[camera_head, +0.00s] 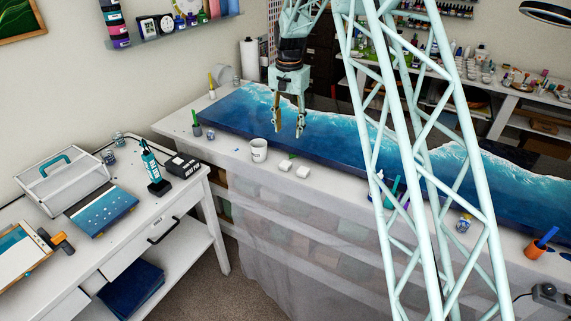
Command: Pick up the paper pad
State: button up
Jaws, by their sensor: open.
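My gripper (287,130) hangs pointing down over the blue-and-white wave-pattern resin panel (240,110) on the long white table. Its two fingers are apart with nothing between them. No object is plainly recognisable as the paper pad.
A pale lattice column (384,160) crosses the right half and hides part of the long table.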

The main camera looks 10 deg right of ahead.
jog(key=shift+m, duration=0.3)
jog(key=w+f, duration=0.1)
jog(key=w+f+p, duration=0.1)
jog(key=f, duration=0.1)
jog(key=w+f, duration=0.1)
jog(key=f, duration=0.1)
jog(key=shift+w, duration=0.1)
send_over(286, 163)
jog(key=shift+d+f+p, duration=0.1)
jog(key=shift+f+p, duration=0.25)
jog(key=shift+f, duration=3.9)
jog(key=shift+f+p, duration=0.3)
jog(key=shift+f, duration=2.3)
jog(key=c, duration=0.7)
